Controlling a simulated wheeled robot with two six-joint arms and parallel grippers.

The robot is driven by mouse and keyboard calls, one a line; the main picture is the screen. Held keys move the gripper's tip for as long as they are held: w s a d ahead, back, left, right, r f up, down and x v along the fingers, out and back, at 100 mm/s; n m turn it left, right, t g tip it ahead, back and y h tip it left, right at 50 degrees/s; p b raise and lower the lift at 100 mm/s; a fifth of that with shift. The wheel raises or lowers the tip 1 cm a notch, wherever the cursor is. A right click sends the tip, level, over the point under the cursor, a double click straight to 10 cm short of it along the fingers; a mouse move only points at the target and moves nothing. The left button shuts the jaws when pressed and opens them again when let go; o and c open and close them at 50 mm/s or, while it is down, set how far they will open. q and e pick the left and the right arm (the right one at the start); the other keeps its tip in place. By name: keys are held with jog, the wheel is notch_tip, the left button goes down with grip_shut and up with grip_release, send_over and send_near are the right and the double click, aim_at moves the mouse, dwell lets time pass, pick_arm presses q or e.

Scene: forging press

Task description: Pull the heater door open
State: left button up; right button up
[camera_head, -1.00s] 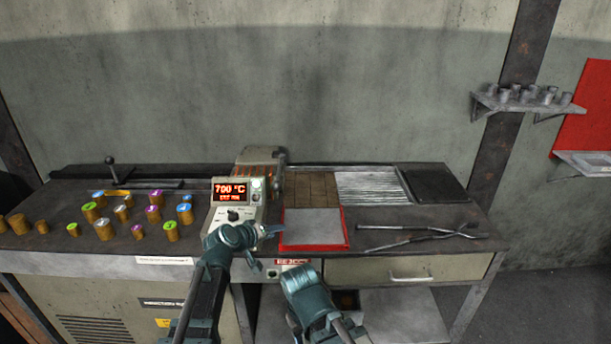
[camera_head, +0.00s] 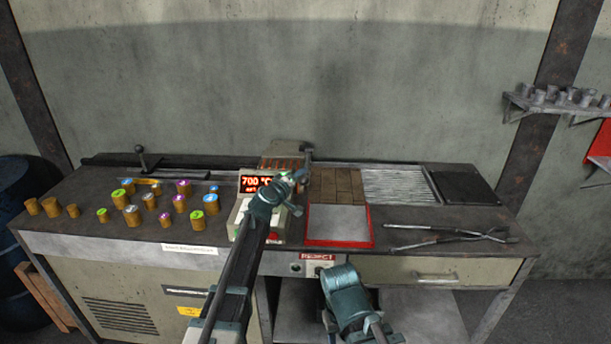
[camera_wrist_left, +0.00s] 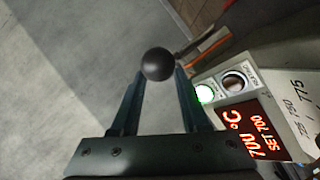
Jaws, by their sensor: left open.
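The heater (camera_head: 284,149) stands at the back of the bench, with an orange glow along its upper part. Its control box (camera_head: 245,205) has a red display reading 700 °C, which also shows in the left wrist view (camera_wrist_left: 254,130). A dark handle (camera_head: 308,152) rises at the heater's right side. My left gripper (camera_head: 298,177) is in front of the heater, partly hiding the control box. In the left wrist view a black ball knob (camera_wrist_left: 157,64) appears between the tips of my open left fingers (camera_wrist_left: 158,80); contact is unclear. My right gripper (camera_head: 345,285) is low, before the bench front.
Several brass cylinders with coloured tops (camera_head: 132,215) stand on the left of the bench. A red-edged tray (camera_head: 338,243) lies right of the control box, with tongs (camera_head: 445,236) farther right. A drawer (camera_head: 430,271) is in the bench front.

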pick_arm(q)
jog(key=b+x, duration=0.1)
jog(key=x, duration=0.5)
jog(key=shift+s, duration=0.1)
grip_shut()
